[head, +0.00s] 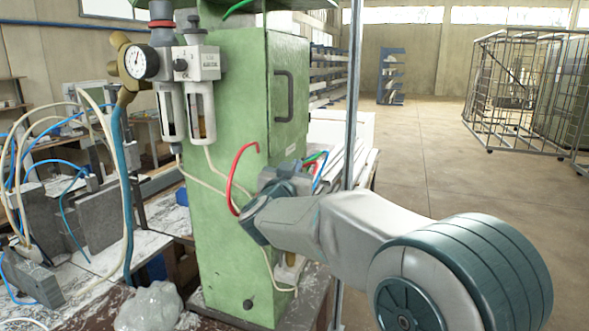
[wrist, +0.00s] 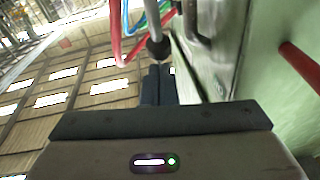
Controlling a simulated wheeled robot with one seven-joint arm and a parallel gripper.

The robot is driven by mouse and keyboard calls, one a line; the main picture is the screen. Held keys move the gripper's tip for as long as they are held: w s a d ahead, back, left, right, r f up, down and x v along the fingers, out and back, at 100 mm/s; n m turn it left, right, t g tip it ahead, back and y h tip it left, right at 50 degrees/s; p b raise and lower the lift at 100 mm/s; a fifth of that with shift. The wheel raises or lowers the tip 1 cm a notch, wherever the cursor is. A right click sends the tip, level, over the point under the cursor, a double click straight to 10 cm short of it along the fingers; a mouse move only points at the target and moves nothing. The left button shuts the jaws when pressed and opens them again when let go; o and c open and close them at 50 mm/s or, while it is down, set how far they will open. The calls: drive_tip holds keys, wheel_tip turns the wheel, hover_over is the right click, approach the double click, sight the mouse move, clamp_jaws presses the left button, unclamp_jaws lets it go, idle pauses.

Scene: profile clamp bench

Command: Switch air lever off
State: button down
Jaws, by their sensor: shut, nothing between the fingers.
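In the wrist view, a dark round knob on a short stem (wrist: 158,46), which looks like the air lever, is just beyond my fingertips. My gripper (wrist: 158,70) is shut and empty, its two dark fingers side by side and pointing at the knob. I cannot tell whether they touch it. In the head view my arm reaches to the right side of the green machine column (head: 228,110). My wrist covers that spot, so the lever and the fingertips are hidden there.
Red (wrist: 124,45), blue and green hoses run close by the knob. A red hose (head: 236,172) also curves beside my wrist. A pressure gauge (head: 138,62) and filter units (head: 200,65) hang on the column. A thin metal post (head: 351,90) stands behind my arm. Open floor lies right.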

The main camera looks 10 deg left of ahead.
idle(0.5)
drive_tip(key=shift+s+r, duration=0.1)
drive_tip(key=shift+r, duration=0.2)
drive_tip(key=s+a+r, duration=0.1)
drive_tip(key=s+r, duration=0.1)
drive_tip(key=s, duration=1)
drive_tip(key=shift+s+a+r+b, duration=0.25)
drive_tip(key=shift+r+b, duration=0.1)
drive_tip(key=shift+b, duration=0.1)
drive_tip(key=shift+w, duration=0.1)
